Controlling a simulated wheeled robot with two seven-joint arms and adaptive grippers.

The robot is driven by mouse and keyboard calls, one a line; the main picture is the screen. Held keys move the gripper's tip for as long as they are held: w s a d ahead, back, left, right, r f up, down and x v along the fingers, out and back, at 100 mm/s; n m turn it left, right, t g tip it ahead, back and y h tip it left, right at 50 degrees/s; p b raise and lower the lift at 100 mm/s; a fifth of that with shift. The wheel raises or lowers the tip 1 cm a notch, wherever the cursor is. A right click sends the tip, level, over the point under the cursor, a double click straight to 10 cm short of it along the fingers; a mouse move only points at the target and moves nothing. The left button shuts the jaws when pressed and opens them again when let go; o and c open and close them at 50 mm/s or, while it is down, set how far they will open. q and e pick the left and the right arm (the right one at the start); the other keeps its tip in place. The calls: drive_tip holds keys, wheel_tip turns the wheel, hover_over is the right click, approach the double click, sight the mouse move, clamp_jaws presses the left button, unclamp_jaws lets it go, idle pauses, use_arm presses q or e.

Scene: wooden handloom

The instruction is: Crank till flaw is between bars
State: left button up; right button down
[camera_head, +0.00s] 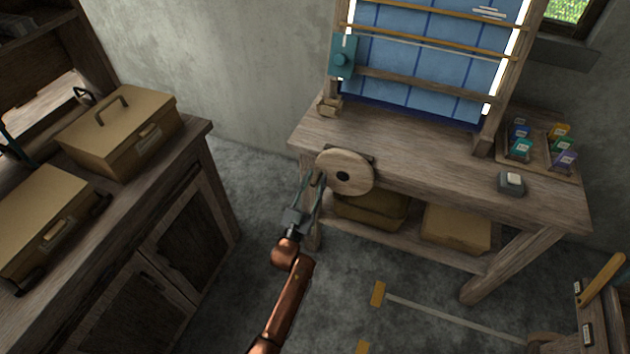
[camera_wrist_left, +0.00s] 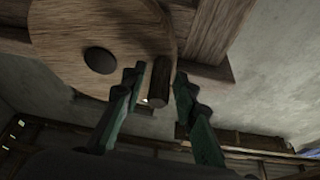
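The loom's blue cloth (camera_head: 425,75) hangs in a wooden frame, crossed by an upper bar (camera_head: 450,9) and a lower bar (camera_head: 430,42), both yellowish. The flaw, a patch of white streaks (camera_head: 489,11), shows near the top right of the cloth, close to the upper bar. The round wooden crank wheel (camera_head: 345,172) is on the table's front left; it also shows in the wrist view (camera_wrist_left: 95,40). My left gripper (camera_head: 314,183) is at the wheel's left edge. In the wrist view its fingers (camera_wrist_left: 160,82) are apart on either side of the wooden crank handle (camera_wrist_left: 159,84), with a gap at the right finger.
A cabinet with tan cases (camera_head: 120,130) stands left; floor between is clear.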

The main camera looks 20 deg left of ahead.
sight(325, 160)
use_arm(q)
clamp_jaws()
idle(0.3)
use_arm(e)
drive_tip(key=shift+w, duration=0.1)
